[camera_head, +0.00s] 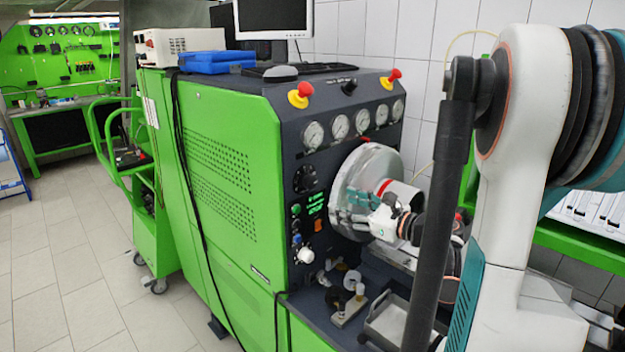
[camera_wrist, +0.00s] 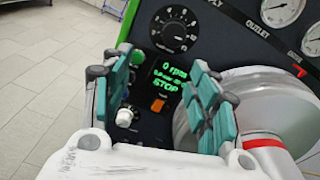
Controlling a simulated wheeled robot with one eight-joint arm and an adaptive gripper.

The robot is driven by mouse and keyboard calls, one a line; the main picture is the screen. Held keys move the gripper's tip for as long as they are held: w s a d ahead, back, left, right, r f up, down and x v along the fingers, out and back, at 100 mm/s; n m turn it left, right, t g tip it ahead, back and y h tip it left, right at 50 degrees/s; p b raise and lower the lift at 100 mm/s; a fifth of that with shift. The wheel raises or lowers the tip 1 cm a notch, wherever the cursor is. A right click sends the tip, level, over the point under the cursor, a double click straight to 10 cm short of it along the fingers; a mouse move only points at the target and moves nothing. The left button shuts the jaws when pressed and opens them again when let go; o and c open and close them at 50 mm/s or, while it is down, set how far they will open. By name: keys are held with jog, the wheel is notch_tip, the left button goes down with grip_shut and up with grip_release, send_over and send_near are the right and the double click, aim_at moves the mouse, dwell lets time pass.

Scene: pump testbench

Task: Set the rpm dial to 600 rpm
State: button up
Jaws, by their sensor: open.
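The black dial (camera_wrist: 175,28) with a ring of white scale marks is on the dark control panel, and it also shows in the head view (camera_head: 304,179). Below it a display (camera_wrist: 167,75) reads 0 rpm and STOP in green. A white knob (camera_wrist: 125,117) sits lower on the panel, and also in the head view (camera_head: 306,255). I cannot tell which of the two sets the rpm. My gripper (camera_wrist: 158,65) is open and empty, its teal fingers framing the display in the wrist view. In the head view my gripper (camera_head: 374,220) is in front of the round metal disc, apart from both knobs.
The large metal disc (camera_head: 350,190) stands right of the panel. An orange switch (camera_wrist: 157,105) is below the display. Pressure gauges (camera_head: 340,125) line the panel top, with red emergency buttons (camera_head: 299,95) above. Fittings (camera_head: 345,300) lie below. The floor (camera_head: 60,260) at left is clear.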

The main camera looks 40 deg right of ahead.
aim_at(314, 184)
jog(key=shift+m+t, duration=0.4)
jog(key=shift+m, duration=0.3)
jog(key=w, duration=0.4)
jog(key=w+b, duration=0.1)
jog(key=w, duration=0.3)
jog(key=w+r, duration=0.1)
jog(key=w, duration=0.3)
jog(key=shift+w+a, duration=0.1)
jog(key=shift+a, duration=0.2)
jog(key=c, duration=1.1)
